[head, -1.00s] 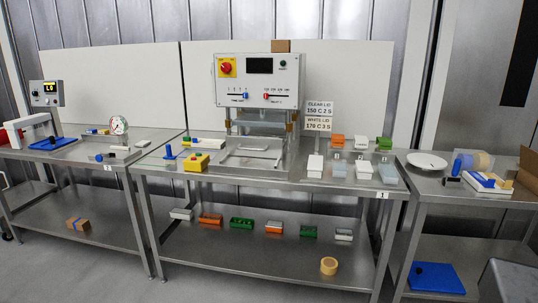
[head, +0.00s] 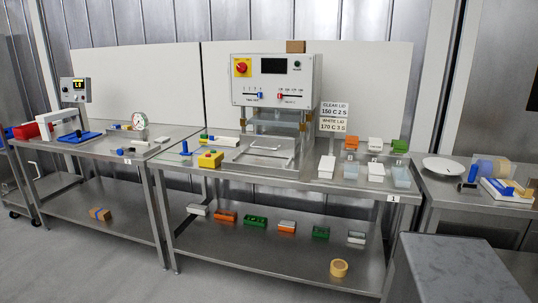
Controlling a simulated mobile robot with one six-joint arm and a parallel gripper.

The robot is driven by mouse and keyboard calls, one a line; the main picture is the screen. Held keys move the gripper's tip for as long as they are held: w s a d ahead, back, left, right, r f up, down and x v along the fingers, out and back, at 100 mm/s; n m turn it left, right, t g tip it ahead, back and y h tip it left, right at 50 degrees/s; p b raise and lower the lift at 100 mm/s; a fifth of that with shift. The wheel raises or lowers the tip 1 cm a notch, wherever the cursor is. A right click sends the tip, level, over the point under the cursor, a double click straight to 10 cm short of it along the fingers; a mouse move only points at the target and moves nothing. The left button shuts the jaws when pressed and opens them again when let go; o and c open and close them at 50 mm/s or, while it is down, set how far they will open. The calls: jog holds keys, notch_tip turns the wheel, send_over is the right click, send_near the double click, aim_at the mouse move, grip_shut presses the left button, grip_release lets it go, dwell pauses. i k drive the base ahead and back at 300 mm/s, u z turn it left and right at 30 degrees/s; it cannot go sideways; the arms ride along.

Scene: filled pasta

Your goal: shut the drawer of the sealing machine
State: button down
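The sealing machine (head: 273,84) stands on the middle steel table, with a red knob, a dark display and two sliders on its white front panel. Its drawer (head: 258,160) is a metal tray frame with a handle-like bar, low at the front of the machine. The drawer appears pulled out toward the table's front edge; nothing clearly shows in it at this distance. My gripper is not in view.
A yellow box with a button (head: 210,159) sits left of the drawer. Several small orange, white and green boxes stand right of the machine. A grey block (head: 462,268) fills the lower right. Floor at lower left is clear.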

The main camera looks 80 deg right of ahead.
aim_at(282, 147)
jog(key=u, duration=0.85)
jog(key=k, duration=1)
jog(key=z, duration=1.2)
jog(key=i, duration=0.9)
jog(key=u, duration=0.1)
